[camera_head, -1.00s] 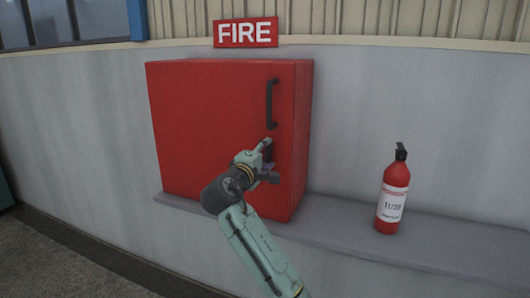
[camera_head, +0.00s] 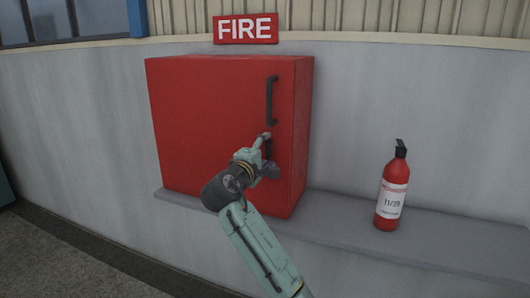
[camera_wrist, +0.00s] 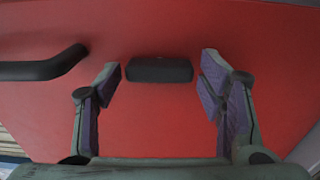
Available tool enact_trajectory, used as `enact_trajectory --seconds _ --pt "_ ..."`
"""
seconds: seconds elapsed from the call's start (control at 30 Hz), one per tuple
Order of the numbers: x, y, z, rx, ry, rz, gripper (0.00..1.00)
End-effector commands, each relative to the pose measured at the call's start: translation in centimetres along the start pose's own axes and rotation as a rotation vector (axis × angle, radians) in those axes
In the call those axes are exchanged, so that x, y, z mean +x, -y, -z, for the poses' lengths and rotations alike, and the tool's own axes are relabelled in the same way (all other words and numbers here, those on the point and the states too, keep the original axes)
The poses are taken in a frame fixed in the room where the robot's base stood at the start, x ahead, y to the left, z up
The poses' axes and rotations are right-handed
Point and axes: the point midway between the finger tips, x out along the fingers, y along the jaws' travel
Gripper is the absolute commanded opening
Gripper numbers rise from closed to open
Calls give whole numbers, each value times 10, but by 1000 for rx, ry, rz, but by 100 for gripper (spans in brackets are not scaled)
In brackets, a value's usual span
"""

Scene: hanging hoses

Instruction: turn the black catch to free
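The black catch (camera_wrist: 160,69) is a short dark bar on the red cabinet door. In the wrist view it lies crosswise between the two fingertips of my gripper (camera_wrist: 162,80). The fingers are spread, with a gap on each side of the catch. In the head view my gripper (camera_head: 266,153) is in front of the door's right part, below the handle, and the catch (camera_head: 267,148) is partly hidden behind it. The red cabinet (camera_head: 205,110) is closed.
A long black handle (camera_head: 271,101) stands upright on the door above the catch; it shows at the left in the wrist view (camera_wrist: 40,69). A red fire extinguisher (camera_head: 392,190) stands on the grey ledge (camera_head: 450,240) to the right. A FIRE sign (camera_head: 246,30) hangs above.

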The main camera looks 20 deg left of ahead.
Motion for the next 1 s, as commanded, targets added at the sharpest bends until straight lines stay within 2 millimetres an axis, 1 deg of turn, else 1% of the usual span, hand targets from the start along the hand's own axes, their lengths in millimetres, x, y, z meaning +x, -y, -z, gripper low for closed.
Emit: enact_trajectory --seconds 0.07,0.33,0.47,0.57,0.8,0.9,1.0 --pt "0 0 0 1 0 0 70" --pt "0 0 0 1 0 0 70" --pt "-7 0 1 2 -2 -2 70" --pt "-22 0 1 2 -3 -1 70" --pt "-74 0 1 3 -5 -1 70" --pt "-92 0 1 3 -3 0 70" --pt "-107 0 1 1 -2 -1 70"
